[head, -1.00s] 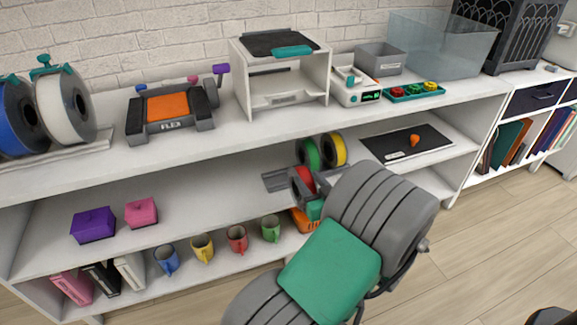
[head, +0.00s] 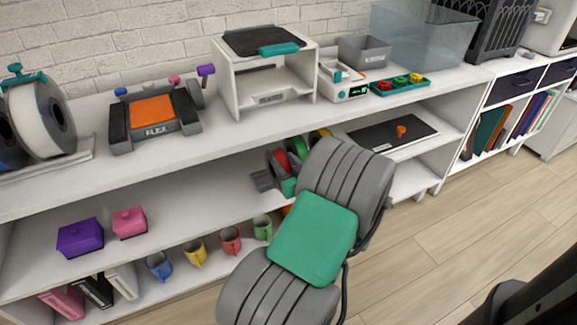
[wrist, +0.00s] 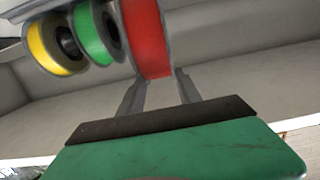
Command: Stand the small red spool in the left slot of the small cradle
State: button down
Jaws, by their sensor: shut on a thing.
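The small red spool (head: 281,158) is held in my gripper (wrist: 162,78), whose two grey fingers are shut on it in the wrist view. The red spool (wrist: 147,38) is beside a green spool (wrist: 96,35) and a yellow spool (wrist: 54,46) there. In the head view the red spool is left of the green spool (head: 298,147), over the middle shelf. A grey piece (head: 262,182) at its left may be part of the small cradle. My arm hides much of this area, and I cannot tell whether the red spool touches the cradle.
The upper shelf board is close above the spools. Purple (head: 80,238) and pink (head: 130,222) boxes stand on the middle shelf at the left, with free room to their right. Several mugs stand below. A dark mat (head: 392,132) with an orange item lies to the right.

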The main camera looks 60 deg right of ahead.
aim_at(276, 149)
jog(key=shift+r+p+x, duration=0.15)
jog(key=shift+p+x, duration=0.25)
jog(key=shift+x, duration=0.9)
jog(key=shift+r+p+x, duration=0.2)
jog(key=shift+p+x, duration=0.15)
jog(key=shift+x, duration=0.95)
jog(key=shift+r+p+x, duration=0.15)
jog(key=shift+p+x, duration=0.25)
jog(key=shift+x, duration=0.95)
notch_tip(276, 149, down, 3)
jog(key=b, duration=0.4)
jog(key=shift+w+f, duration=0.15)
jog(key=shift+w, duration=0.05)
jog(key=shift+d, duration=0.1)
jog(key=c, duration=0.7)
grip_release()
jog(key=shift+c, duration=0.2)
